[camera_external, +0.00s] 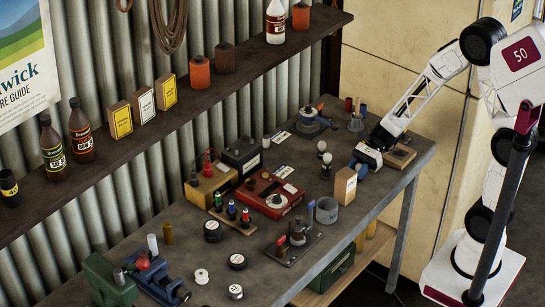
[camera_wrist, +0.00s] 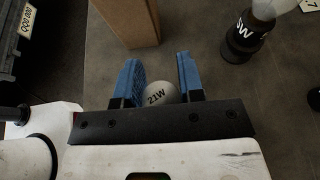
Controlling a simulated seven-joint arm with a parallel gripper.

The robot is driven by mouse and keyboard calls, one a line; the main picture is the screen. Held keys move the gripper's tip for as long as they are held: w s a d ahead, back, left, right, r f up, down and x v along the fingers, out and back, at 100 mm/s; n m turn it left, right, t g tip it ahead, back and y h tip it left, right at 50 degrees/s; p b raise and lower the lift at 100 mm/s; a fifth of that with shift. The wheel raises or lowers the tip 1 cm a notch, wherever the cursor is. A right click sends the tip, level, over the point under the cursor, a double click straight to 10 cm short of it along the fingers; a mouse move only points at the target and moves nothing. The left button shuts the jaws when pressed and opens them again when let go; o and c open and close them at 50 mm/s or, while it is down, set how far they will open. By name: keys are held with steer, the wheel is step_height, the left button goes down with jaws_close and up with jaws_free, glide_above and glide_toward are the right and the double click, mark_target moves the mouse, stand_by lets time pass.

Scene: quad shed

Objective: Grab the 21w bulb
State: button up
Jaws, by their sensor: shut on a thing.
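The 21w bulb (camera_wrist: 158,93) shows in the wrist view as a pale rounded top marked "21W", between the two blue fingers of my gripper (camera_wrist: 158,62). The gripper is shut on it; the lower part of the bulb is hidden. In the external view my gripper (camera_external: 357,164) is low over the right part of the bench, just behind a cardboard box. The held bulb cannot be made out there. Another bulb (camera_wrist: 243,38), on a black base with a partly visible "W" label, stands to the right of the fingers in the wrist view.
The cardboard box (camera_external: 345,186) stands close to the gripper and also shows in the wrist view (camera_wrist: 128,20). Two pale bulbs on dark bases (camera_external: 326,160) stand left of the gripper. A grey cup (camera_external: 326,212) and a red device (camera_external: 270,196) lie further left.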

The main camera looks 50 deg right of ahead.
steer(key=shift+r, duration=0.2)
step_height(320, 180, up, 18)
steer(key=shift+f, duration=0.15)
stand_by(0.7)
steer(key=shift+s, duration=0.1)
stand_by(0.6)
